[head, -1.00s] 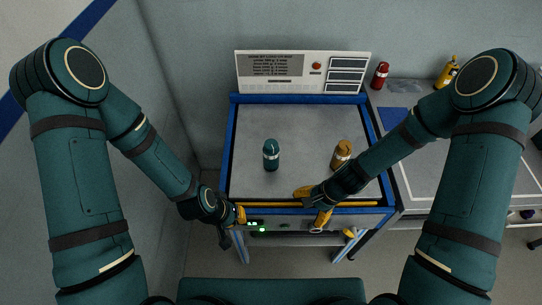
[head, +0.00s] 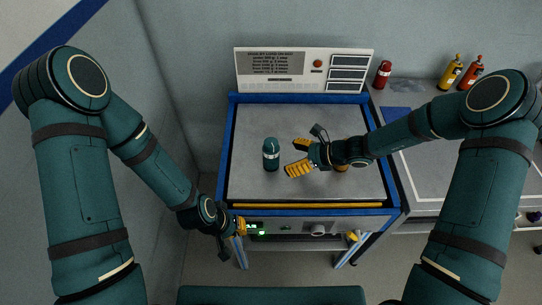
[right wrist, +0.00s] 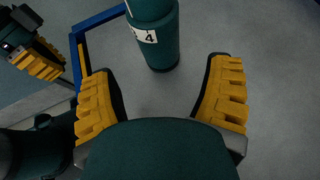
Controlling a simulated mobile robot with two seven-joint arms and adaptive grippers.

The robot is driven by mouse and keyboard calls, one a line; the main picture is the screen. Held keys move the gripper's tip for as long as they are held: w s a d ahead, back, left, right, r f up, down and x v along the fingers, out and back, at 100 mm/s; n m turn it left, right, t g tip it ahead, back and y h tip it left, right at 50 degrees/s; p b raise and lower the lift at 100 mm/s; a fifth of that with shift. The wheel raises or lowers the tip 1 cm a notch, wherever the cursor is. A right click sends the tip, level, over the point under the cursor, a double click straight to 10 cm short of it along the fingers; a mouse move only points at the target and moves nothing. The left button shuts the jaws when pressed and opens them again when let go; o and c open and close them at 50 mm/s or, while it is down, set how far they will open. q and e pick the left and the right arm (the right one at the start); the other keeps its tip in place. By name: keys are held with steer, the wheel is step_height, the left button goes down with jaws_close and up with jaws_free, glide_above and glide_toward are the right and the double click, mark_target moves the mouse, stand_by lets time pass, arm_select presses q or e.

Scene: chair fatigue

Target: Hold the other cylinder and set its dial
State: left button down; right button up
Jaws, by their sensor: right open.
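A teal cylinder (head: 271,155) stands upright on the grey bench top. In the right wrist view the teal cylinder (right wrist: 153,35) has a white label with a 4 and stands just beyond my fingertips. My right gripper (head: 297,157) is open and empty, right of the teal cylinder, with its yellow fingers pointing at it. An orange cylinder (head: 342,168) is mostly hidden behind my right arm. My left gripper (head: 241,227) is at the left end of the bench's front panel, near a green light; its jaws are too small to judge. I cannot make out a dial on either cylinder.
The blue-framed bench (head: 250,120) has free room at the back and front. A white sign board (head: 300,70) with a red button stands behind it. A red bottle (head: 383,74), a yellow bottle (head: 451,71) and an orange bottle (head: 473,73) stand on the right counter.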

mark_target(274, 159)
steer(key=b+x, duration=0.2)
steer(key=x, duration=0.2)
steer(key=shift+a+f+b, duration=0.3)
steer(key=shift+b, duration=0.05)
steer(key=shift+b+x, duration=0.6)
steer(key=shift+x, duration=0.4)
steer(key=shift+r, duration=0.15)
